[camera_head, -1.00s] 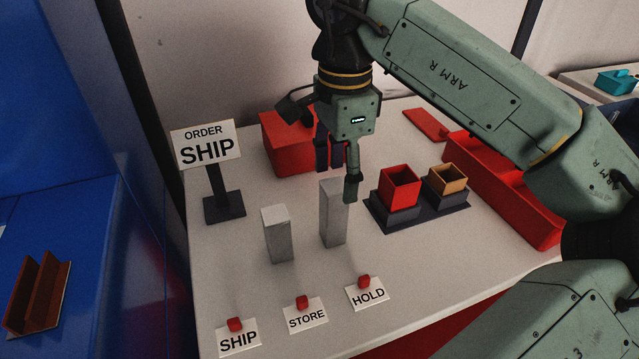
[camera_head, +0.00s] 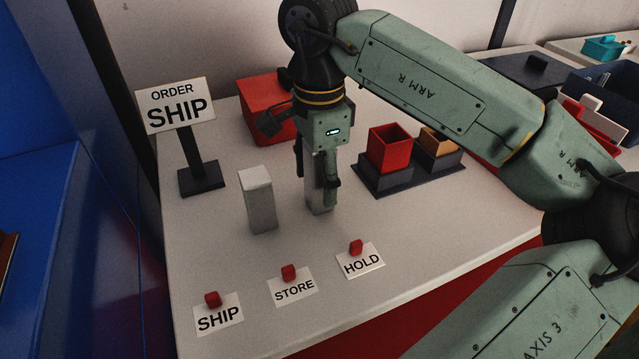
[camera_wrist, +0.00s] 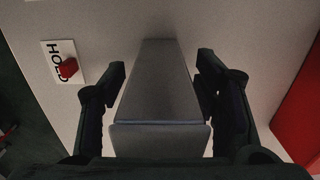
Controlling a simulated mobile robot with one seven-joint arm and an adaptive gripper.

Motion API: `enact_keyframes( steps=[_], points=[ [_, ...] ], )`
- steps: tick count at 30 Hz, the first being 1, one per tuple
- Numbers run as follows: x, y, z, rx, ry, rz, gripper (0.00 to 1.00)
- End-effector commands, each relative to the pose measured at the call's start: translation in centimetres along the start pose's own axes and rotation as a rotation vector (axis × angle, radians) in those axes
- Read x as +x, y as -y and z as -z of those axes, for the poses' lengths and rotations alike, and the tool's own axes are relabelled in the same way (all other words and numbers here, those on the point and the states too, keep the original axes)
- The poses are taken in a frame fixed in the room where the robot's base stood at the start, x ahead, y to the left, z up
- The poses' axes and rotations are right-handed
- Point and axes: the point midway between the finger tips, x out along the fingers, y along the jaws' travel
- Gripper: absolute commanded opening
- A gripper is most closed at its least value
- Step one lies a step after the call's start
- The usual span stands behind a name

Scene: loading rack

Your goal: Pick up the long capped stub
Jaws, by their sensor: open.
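Two upright grey blocks stand on the white table; I cannot tell from the head view which one is the long capped stub. The left grey block (camera_head: 259,203) stands free. The right grey block (camera_head: 318,203) stands under my gripper (camera_head: 315,184), which partly hides it. In the wrist view, this block (camera_wrist: 160,90) lies between the two fingers of my gripper (camera_wrist: 161,68). The fingers are open, one on each side, with a visible gap at the left and a narrower one at the right. The block rests on the table.
An ORDER SHIP sign (camera_head: 175,105) stands at the left. Red-knobbed SHIP (camera_head: 218,318), STORE (camera_head: 293,289) and HOLD (camera_head: 361,262) cards lie in front. A red square holder (camera_head: 390,150) and tan one (camera_head: 437,143) stand right, a red box (camera_head: 265,105) behind.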

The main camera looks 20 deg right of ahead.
Motion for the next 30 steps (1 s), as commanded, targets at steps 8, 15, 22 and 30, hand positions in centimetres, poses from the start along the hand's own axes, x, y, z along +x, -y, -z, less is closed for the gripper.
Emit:
enact_keyframes(
  steps=[8, 15, 22, 30],
  points=[
    [0.23, 0.01, 0.0, 0.0, 0.0, 0.001, 0.54],
    [0.22, 0.01, 0.0, 0.0, 0.0, 0.001, 0.38],
    [0.21, 0.01, 0.0, 0.0, 0.0, 0.001, 0.23],
    [0.22, 0.0, 0.0, 0.0, 0.0, 0.0, 0.05]
  ],
)
